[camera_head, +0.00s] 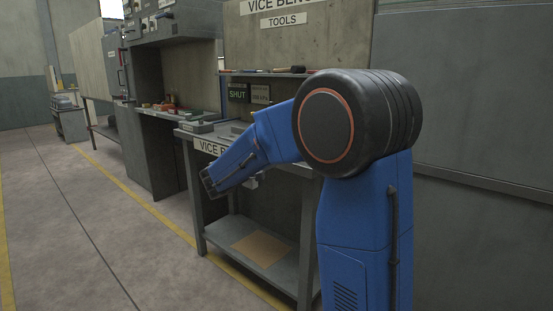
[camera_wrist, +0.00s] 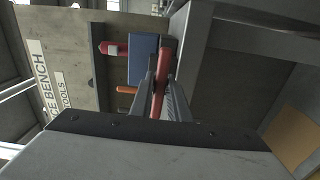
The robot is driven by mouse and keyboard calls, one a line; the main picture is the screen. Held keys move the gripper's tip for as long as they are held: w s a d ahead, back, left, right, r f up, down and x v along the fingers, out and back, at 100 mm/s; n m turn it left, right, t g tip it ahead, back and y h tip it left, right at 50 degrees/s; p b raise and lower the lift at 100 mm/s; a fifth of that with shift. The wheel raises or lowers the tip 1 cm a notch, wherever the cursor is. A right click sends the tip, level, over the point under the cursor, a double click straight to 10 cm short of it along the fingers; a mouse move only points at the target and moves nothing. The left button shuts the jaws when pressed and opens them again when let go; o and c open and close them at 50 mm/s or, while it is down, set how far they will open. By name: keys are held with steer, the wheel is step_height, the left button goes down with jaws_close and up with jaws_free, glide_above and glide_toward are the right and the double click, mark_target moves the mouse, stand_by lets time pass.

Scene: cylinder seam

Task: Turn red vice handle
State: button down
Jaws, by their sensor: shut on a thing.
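The red vice handle (camera_wrist: 164,68) is a red bar in the middle of the wrist view. My gripper (camera_wrist: 160,82) has its two grey fingers on either side of the bar, shut on it. The bar runs lengthwise between the fingers, its far end showing beyond them. A blue block (camera_wrist: 143,58) is just beyond the fingers; I cannot tell whether it is part of the vice. In the head view my blue arm reaches over the front of the vice bench (camera_head: 187,133) and hides the handle and the fingertips.
A shelf of tools (camera_head: 270,73) is on the panel behind the bench. A small display (camera_head: 238,93) there reads SHUT. An orange-handled tool (camera_wrist: 127,89) and a red item (camera_wrist: 111,47) show in the wrist view. The floor left of the bench is clear.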

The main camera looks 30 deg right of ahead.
steer(key=c, duration=1.8)
jaws_free()
steer(key=shift+o, duration=0.2)
steer(key=shift+a, duration=0.1)
steer(key=v, duration=1.7)
steer(key=shift+s+a, duration=0.1)
